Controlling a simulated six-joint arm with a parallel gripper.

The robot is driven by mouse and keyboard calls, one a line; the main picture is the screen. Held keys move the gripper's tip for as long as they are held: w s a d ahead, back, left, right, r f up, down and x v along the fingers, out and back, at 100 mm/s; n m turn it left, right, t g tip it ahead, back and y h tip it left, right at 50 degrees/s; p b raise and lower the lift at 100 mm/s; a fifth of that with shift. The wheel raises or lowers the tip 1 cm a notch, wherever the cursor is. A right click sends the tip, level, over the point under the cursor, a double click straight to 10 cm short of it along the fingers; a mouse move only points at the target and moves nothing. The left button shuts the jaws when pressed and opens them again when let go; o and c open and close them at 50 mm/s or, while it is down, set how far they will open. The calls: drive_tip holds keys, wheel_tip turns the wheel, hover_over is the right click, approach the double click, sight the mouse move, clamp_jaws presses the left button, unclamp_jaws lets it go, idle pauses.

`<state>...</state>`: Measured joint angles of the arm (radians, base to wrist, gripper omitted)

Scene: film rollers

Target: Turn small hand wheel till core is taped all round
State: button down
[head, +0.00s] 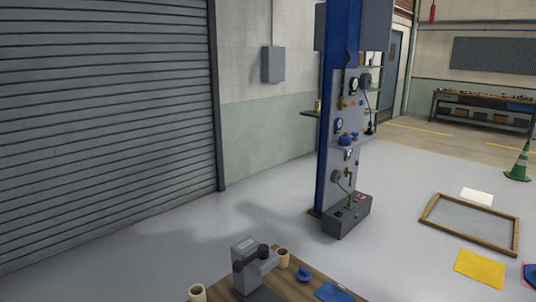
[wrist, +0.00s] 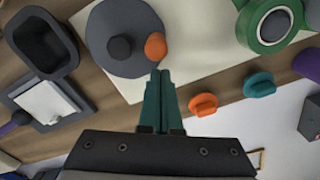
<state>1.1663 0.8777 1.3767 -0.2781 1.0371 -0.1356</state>
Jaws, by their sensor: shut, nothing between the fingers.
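In the wrist view, a grey round wheel (wrist: 108,64) with a dark hub and an orange knob (wrist: 155,46) near its rim lies on a pale board; it looks like the hand wheel. My gripper (wrist: 160,73) has its teal fingers shut together and empty. Its tips overlap the wheel's edge in the picture, just below the orange knob. I cannot tell whether they touch it.
In the wrist view, a black tray (wrist: 65,57) and a grey tray with white sheets (wrist: 45,104) lie left. An orange knob (wrist: 204,104) and a teal knob (wrist: 259,84) sit right of the fingers. A blue column (head: 337,100) stands on the floor in the head view.

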drive_tip(key=shift+a, duration=0.1)
drive_tip(key=shift+s+a, duration=0.2)
drive_tip(key=shift+a, duration=1.05)
drive_tip(key=shift+a, duration=0.35)
drive_tip(key=shift+s, duration=0.1)
drive_tip(key=shift+s+a, duration=0.15)
drive_tip(key=shift+a, duration=0.3)
